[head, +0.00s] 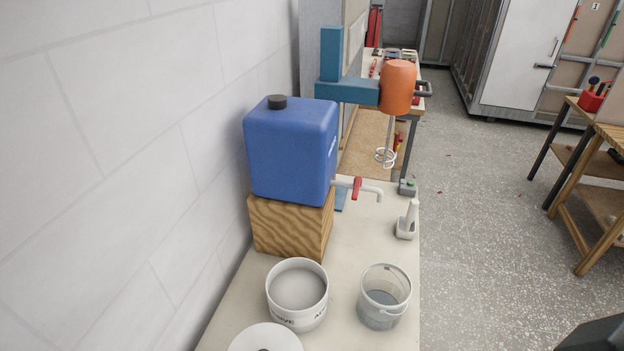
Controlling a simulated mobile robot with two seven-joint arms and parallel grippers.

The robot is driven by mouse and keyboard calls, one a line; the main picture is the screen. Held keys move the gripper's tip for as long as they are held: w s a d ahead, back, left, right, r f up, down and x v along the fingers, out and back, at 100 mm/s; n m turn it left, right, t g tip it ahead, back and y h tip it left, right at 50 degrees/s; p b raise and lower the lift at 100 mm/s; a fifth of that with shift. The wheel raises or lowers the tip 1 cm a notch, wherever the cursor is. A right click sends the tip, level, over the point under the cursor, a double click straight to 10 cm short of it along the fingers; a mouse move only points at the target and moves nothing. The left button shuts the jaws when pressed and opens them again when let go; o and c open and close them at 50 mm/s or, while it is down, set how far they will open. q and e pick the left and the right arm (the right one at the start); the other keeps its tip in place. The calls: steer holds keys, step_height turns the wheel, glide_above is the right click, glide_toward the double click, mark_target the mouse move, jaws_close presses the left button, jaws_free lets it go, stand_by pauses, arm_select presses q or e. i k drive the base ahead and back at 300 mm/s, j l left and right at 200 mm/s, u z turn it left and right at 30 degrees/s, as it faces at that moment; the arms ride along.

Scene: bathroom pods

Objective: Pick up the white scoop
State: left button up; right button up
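The white scoop (406,226) stands near the right edge of the pale bench top, with its handle pointing up. It is to the right of the blue container's tap and behind the clear bucket. Nothing touches it from above. My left gripper is not in view. A dark piece that looks like part of my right arm shows in the bottom right corner, well away from the scoop. No gripper fingers can be seen.
A blue container (291,150) with a red-handled tap (357,188) sits on a wooden block (290,225). A white tub (297,307) and a clear bucket (381,316) stand in front. An orange mixer (397,87) is behind. Open floor (475,230) lies right of the bench.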

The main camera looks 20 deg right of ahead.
mark_target(409, 215)
steer(key=z, duration=1.05)
steer(key=i, duration=0.1)
